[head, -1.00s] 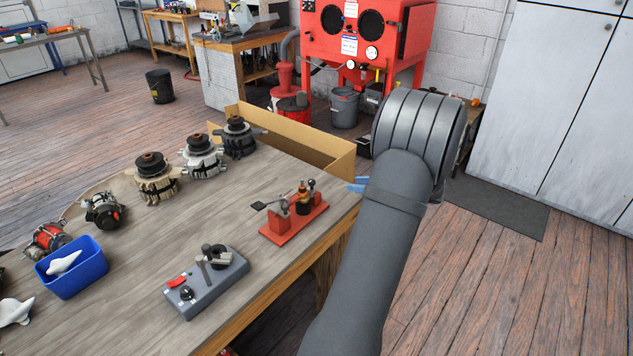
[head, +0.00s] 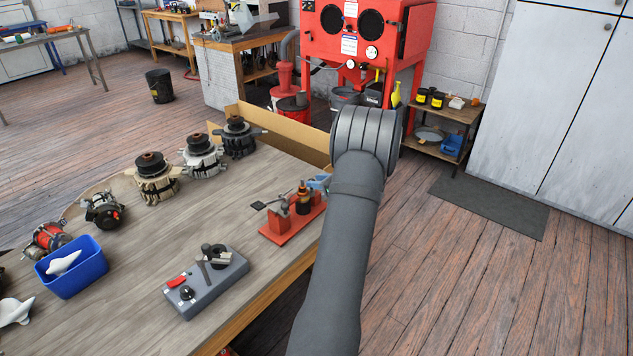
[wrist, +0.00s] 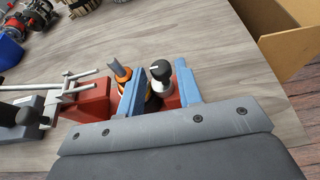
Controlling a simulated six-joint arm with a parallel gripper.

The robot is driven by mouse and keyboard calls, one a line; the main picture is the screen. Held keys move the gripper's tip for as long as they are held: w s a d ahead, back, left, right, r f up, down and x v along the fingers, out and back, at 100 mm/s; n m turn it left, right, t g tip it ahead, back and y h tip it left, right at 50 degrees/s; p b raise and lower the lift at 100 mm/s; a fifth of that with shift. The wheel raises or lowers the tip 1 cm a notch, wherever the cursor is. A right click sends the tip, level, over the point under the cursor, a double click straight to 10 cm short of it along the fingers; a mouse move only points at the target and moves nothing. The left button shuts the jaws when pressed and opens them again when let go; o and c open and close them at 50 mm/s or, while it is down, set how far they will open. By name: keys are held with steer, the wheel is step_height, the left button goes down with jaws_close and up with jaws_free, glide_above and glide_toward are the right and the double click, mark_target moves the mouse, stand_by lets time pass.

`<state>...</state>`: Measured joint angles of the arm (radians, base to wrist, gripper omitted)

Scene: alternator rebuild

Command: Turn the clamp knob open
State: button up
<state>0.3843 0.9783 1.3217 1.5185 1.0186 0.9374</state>
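The red clamp fixture (head: 283,237) stands near the right edge of the workbench, with an amber and dark part upright in it. In the wrist view, a black knob with a white mark (wrist: 160,70) stands upright on a silver stem on the red fixture. My gripper (wrist: 158,67) is open, with its blue fingers either side of the knob and gaps visible on both sides. An orange-brown post (wrist: 121,72) shows just left of the left finger. In the head view, only a bit of blue finger (head: 319,182) shows beside the fixture; the knob is hidden there.
A grey fixture with a black knob (head: 205,284) sits nearer on the bench. A blue bin (head: 72,270) and several alternators (head: 155,178) stand to the left and back. Bare bench lies between.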

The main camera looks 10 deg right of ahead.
steer(key=shift+w+a+f, duration=0.15)
steer(key=shift+w+a, duration=0.1)
steer(key=shift+a, duration=0.05)
steer(key=shift+c, duration=0.4)
jaws_close()
steer(key=shift+d+n+g, duration=0.1)
steer(key=shift+n+g, duration=0.2)
steer(key=n+g+y, duration=0.1)
steer(key=n+g, duration=0.1)
steer(key=w+n+g+y, duration=0.1)
steer(key=n+g+y, duration=0.1)
steer(key=n+g, duration=0.1)
steer(key=shift+d+f, duration=0.1)
steer(key=shift+d, duration=0.1)
steer(key=shift+w+n+g+y, duration=0.15)
steer(key=shift+n+g+y, duration=0.1)
steer(key=shift+n+g, duration=0.95)
steer(key=shift+w+n+g+y, duration=0.15)
steer(key=shift+n+g+y, duration=0.1)
steer(key=shift+n+g, duration=0.95)
steer(key=shift+g, duration=0.5)
